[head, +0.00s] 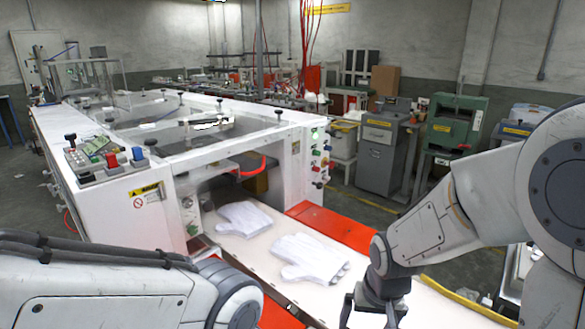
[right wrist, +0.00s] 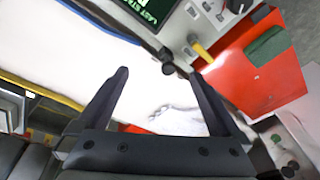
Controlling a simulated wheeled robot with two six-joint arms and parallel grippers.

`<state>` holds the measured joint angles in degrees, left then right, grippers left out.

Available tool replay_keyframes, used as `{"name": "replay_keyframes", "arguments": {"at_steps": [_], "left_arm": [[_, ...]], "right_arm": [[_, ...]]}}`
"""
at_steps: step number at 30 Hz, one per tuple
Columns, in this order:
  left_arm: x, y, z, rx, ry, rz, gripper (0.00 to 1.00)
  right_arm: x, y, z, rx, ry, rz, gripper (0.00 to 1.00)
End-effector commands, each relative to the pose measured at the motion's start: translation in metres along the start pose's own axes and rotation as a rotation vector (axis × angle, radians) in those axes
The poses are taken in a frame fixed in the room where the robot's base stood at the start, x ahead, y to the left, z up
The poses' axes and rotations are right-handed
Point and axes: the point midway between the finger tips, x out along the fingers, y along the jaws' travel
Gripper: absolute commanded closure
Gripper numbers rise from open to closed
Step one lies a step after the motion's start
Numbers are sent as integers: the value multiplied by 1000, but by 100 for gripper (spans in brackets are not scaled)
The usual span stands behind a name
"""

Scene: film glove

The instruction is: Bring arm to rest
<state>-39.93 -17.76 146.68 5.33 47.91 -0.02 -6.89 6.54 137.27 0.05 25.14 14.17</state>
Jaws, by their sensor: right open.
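My right arm comes in from the right in the head view, and its gripper (head: 370,312) hangs low at the bottom edge. In the right wrist view the right gripper (right wrist: 160,73) has its two fingers apart with nothing held between them. One white glove (head: 308,259) lies flat on the pale conveyor, left of the right gripper and apart from it. A second white glove (head: 244,217) lies farther back, near the machine opening. My left arm shows at the lower left of the head view, but its gripper is out of the picture.
The pale conveyor (head: 243,255) runs out of a large white machine (head: 105,195) with knobs and buttons. Red panels (head: 335,226) flank the belt. Grey and green cabinets (head: 380,150) stand behind at the right. Floor is clear between the machine and the cabinets.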

Motion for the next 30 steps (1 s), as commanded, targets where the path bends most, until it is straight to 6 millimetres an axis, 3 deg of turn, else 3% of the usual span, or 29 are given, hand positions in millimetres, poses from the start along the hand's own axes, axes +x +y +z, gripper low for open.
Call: {"name": "replay_keyframes", "arguments": {"at_steps": [9, 20, 26, 30], "left_arm": [[0, 0, 0, 0, 0, 0, 50], [-1, 0, 0, 0, 0, 0, 50], [-1, 0, 0, 0, 0, 0, 50], [-2, 0, 0, 0, 0, 0, 50]], "right_arm": [[-7, 45, 35, -133, 44, 23, 0], [-30, -12, 64, -320, -15, -29, 0], [-50, -46, 98, -471, -65, -65, 0], [-68, -68, 132, -607, -112, -92, 0]]}}
